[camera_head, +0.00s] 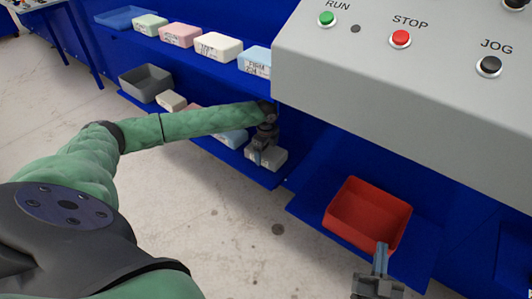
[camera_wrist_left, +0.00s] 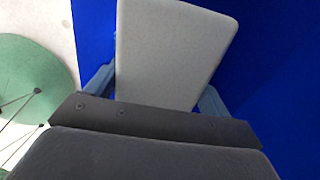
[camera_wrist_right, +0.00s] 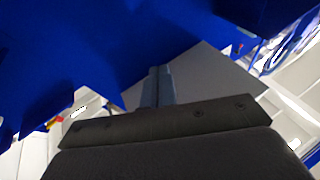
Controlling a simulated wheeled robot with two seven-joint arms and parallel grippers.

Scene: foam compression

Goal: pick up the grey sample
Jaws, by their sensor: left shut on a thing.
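The grey sample (camera_head: 272,160) is a pale grey block at the right end of the lower blue shelf. My left gripper (camera_head: 262,155) is over it and shut on it. In the left wrist view the grey sample (camera_wrist_left: 170,50) fills the space between the two fingers, one on each side. I cannot tell whether the block still touches the shelf. My right gripper (camera_head: 381,258) is beside the red bin's near right corner, away from the samples. Its fingers (camera_wrist_right: 157,88) are together and empty in the right wrist view.
The lower shelf also holds a grey bin (camera_head: 146,82), a beige block (camera_head: 172,100) and a light blue block (camera_head: 232,138). Several coloured blocks and a blue tray (camera_head: 130,17) are on the upper shelf. A control panel (camera_head: 400,80) overhangs at right, above a red bin (camera_head: 368,218).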

